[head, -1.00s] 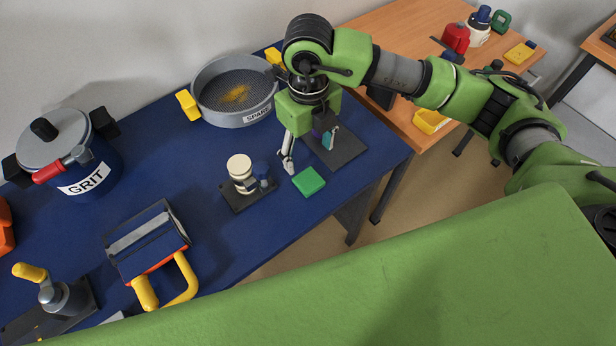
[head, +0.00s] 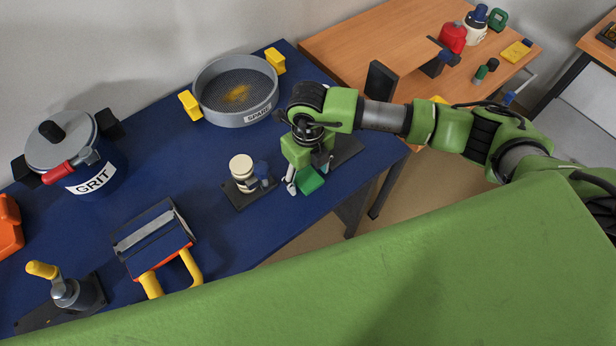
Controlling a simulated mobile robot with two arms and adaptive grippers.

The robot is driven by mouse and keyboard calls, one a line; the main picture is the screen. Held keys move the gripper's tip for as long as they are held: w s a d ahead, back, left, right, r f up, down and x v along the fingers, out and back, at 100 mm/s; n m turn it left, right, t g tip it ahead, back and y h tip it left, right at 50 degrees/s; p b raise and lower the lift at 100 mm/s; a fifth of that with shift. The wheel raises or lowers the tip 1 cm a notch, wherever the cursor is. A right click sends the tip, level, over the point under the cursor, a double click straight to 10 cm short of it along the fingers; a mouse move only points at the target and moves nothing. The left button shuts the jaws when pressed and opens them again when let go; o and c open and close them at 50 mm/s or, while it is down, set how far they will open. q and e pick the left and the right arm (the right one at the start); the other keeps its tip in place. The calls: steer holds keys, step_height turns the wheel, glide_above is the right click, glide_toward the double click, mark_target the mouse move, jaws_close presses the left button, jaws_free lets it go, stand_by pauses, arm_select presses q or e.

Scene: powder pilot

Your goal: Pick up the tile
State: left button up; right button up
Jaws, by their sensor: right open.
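The tile is likely the small green square (head: 312,182) at the front right edge of the blue bench in the head view. My right gripper (head: 307,176) points down over it, open, with one finger showing at the tile's left side. The gripper body and far finger hide part of the tile, and I cannot tell whether the fingers touch it. My left gripper is not in view.
A cream stack on a dark base (head: 242,174) stands just left of the gripper. A grey sieve marked SPARE (head: 236,90) is behind it. The GRIT pot (head: 85,165) and a yellow-handled tool (head: 152,240) are at left. A dark plate (head: 346,148) lies right of the gripper.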

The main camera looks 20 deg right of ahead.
steer(key=c, duration=1.2)
steer(key=shift+c, duration=0.2)
steer(key=shift+r, duration=0.1)
steer(key=shift+w+r, duration=0.1)
steer(key=shift+r, duration=0.5)
steer(key=s+a+r+b, duration=0.4)
steer(key=s+a+r, duration=0.3)
steer(key=s+r, duration=0.4)
steer(key=shift+s+a+r, duration=0.15)
steer(key=shift+s+r, duration=0.2)
steer(key=shift+s, duration=0.25)
